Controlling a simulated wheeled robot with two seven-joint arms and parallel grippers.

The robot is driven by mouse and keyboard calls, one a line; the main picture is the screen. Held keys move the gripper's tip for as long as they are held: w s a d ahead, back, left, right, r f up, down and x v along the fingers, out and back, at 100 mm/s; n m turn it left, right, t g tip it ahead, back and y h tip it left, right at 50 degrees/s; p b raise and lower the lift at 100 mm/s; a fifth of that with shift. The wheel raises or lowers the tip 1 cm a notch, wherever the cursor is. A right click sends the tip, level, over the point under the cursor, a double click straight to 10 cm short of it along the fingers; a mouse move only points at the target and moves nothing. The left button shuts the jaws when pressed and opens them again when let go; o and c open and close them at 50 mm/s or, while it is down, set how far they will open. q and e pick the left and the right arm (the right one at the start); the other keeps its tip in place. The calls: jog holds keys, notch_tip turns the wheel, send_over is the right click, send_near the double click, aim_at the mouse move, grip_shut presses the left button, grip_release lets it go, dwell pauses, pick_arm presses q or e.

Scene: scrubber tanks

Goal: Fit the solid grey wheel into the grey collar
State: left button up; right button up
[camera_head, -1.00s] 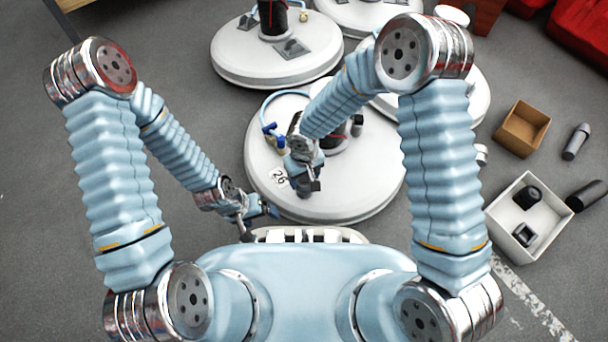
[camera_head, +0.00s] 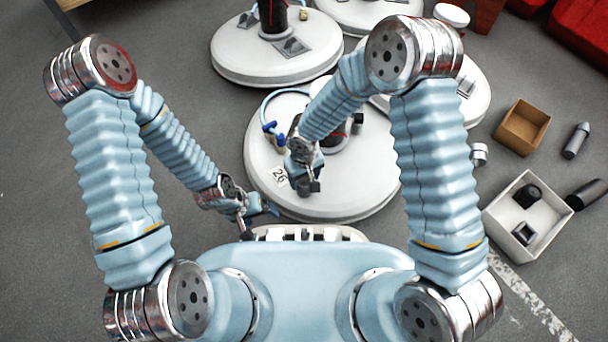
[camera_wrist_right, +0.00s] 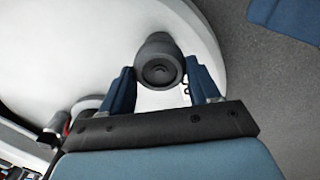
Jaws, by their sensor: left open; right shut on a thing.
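A dark grey round piece (camera_wrist_right: 159,70), which looks like the solid grey wheel, sits between the blue fingers of my right gripper (camera_wrist_right: 160,82) in the right wrist view. My right gripper is shut on it. In the head view my right gripper (camera_head: 308,184) is over the front left part of the white tank's round top (camera_head: 355,185), close to the "26" label. The grey collar cannot be made out for sure; it may be hidden below the wheel or the arm. My left gripper (camera_head: 262,209) is open and empty at the tank's front left edge.
A blue valve with a hose (camera_head: 272,130) is left of my right gripper. More white tanks (camera_head: 275,62) stand behind. On the floor at right are a white box (camera_head: 503,238) with dark parts, a brown box (camera_head: 523,127) and loose cylinders (camera_head: 576,141).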

jog(key=shift+f, duration=0.5)
dwell(0.7)
jog(key=o, duration=1.3)
jog(key=shift+r, duration=0.1)
jog(key=shift+r+p, duration=2.1)
jog(key=shift+r, duration=1.35)
